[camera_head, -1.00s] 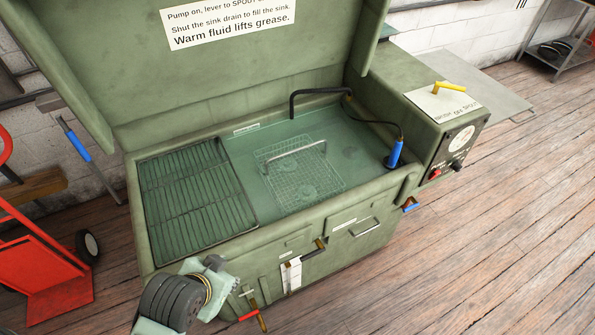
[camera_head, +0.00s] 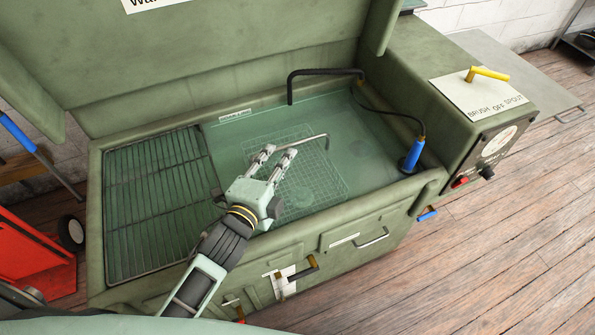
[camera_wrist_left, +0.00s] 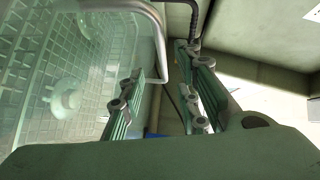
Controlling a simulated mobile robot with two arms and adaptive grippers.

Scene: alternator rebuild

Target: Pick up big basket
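The big wire-mesh basket (camera_head: 325,178) sits low in the green sink, looking submerged in clear greenish fluid. Its bar handle (camera_head: 316,139) stands above the mesh. The basket also shows in the left wrist view (camera_wrist_left: 100,45), with pale round parts in it. My left gripper (camera_head: 279,150) is over the basket, its fingertips at the handle's left part. Its fingers are apart in the left wrist view (camera_wrist_left: 165,95), where the handle (camera_wrist_left: 157,45) passes close to the left finger. I cannot tell whether they touch. The gripper hides part of the basket and handle. My right gripper is not in view.
A slatted drain rack (camera_head: 150,200) fills the left of the washer. A black spout (camera_head: 325,73) arches behind the basket. A blue-handled brush (camera_head: 412,155) on a hose stands at the right rim. The raised lid (camera_head: 210,60) stands behind.

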